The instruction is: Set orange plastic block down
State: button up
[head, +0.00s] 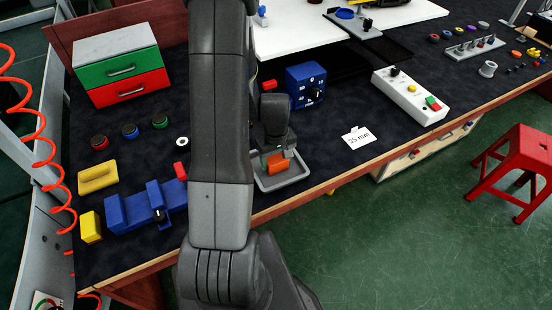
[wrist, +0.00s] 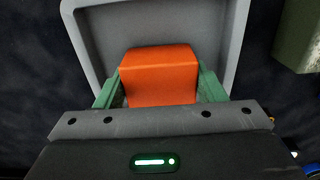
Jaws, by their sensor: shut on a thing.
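The orange plastic block (head: 277,163) is between the fingers of my gripper (head: 276,160), over a grey tray (head: 290,180) near the table's front edge. In the wrist view the orange block (wrist: 160,75) sits between the two green fingers of my gripper (wrist: 160,90), which are shut on it. The grey tray (wrist: 235,40) surrounds it in that view, its raised rim on the left and right. I cannot tell whether the block's underside touches the tray floor. My arm hides part of the tray's left side in the head view.
A blue dial box (head: 306,86) stands behind the tray. A "25 mm" card (head: 358,138) and a white button box (head: 410,96) lie to the right. Dark table (head: 325,165) beside the tray is clear.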

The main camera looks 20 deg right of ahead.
aim_at(276, 158)
jog(key=shift+f, duration=0.1)
jog(key=shift+f, duration=0.15)
jog(key=o, duration=1)
jog(key=shift+o, duration=0.2)
jog(key=shift+r, duration=0.2)
notch_tip(276, 158, up, 12)
jog(key=shift+r, duration=0.1)
